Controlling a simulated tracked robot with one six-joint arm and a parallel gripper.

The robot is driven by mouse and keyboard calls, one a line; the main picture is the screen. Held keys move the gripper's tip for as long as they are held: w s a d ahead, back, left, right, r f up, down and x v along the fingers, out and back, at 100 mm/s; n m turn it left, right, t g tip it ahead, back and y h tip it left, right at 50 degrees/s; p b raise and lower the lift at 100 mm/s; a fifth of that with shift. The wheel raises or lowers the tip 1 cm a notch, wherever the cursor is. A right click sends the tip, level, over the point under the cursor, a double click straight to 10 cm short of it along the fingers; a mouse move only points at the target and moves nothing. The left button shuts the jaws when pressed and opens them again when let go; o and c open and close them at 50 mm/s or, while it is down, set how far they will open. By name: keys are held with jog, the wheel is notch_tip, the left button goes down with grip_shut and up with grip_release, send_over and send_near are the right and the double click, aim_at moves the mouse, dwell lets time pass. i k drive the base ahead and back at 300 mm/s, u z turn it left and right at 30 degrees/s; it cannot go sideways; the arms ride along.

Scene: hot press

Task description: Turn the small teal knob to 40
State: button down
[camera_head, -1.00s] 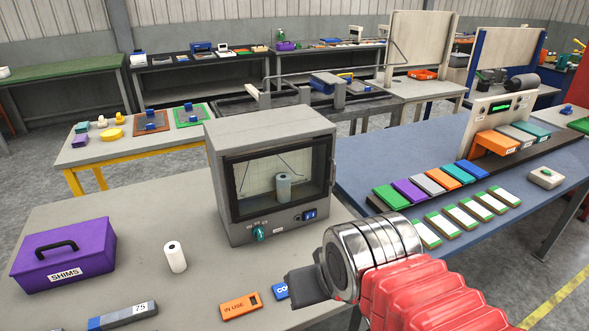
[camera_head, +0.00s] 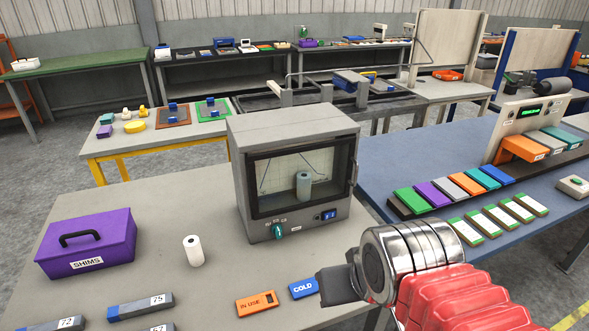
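The small teal knob (camera_head: 278,231) is on the lower front panel of a grey box-shaped device (camera_head: 294,140) with a window. Small label marks sit around the knob, too small to read. A blue switch (camera_head: 329,215) is to its right on the same panel. My gripper (camera_head: 328,287) is in front of the device, low and to the right of the knob, and apart from it. Its dark fingers point left, beside the blue COLD tag. I cannot tell whether the fingers are apart.
An orange IN USE tag (camera_head: 256,304) and a blue COLD tag (camera_head: 303,289) lie on the bench in front of the device. A white roll (camera_head: 194,251), a purple SHIMS box (camera_head: 87,244) and labelled bars (camera_head: 141,306) are to the left. Bare bench lies between roll and device.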

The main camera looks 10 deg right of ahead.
aim_at(277, 229)
jog(key=k, duration=1.35)
jog(key=u, duration=0.15)
jog(key=i, duration=0.45)
jog(key=u, duration=0.6)
jog(key=i, duration=1.25)
jog(key=u, duration=0.15)
